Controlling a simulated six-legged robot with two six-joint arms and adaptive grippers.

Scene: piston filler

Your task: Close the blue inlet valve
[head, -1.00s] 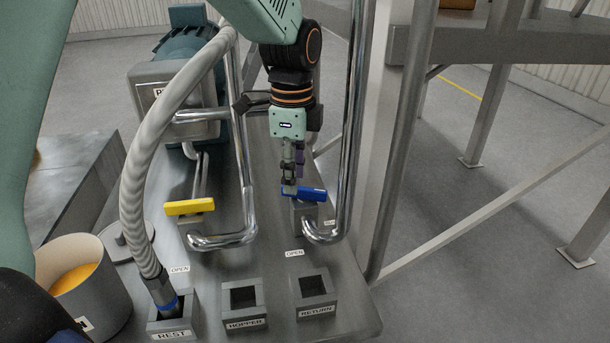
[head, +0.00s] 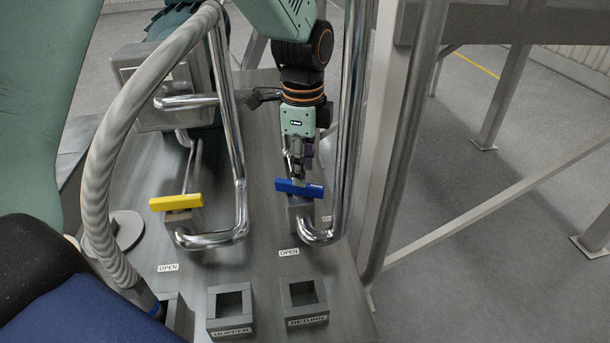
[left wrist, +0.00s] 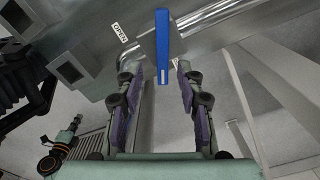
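The blue inlet valve handle (head: 299,188) is a flat bar on a grey valve body (head: 301,214) at the foot of a shiny pipe. In the head view it lies roughly left to right. An OPEN label (head: 289,253) is in front of it; another label to its right is partly hidden. My left gripper (head: 301,172) is just behind and above the handle. In the left wrist view the gripper (left wrist: 157,82) is open, and the blue bar (left wrist: 162,45) shows between and beyond the fingers; I cannot tell whether they touch it. My right gripper is not in view.
A yellow valve handle (head: 176,202) stands to the left, with a bent pipe (head: 240,195) between. A striped hose (head: 97,190) arches at the left. HOPPER (head: 231,310) and RETURN (head: 305,303) sockets are in front. Upright pipes and a frame post (head: 377,130) stand close on the right.

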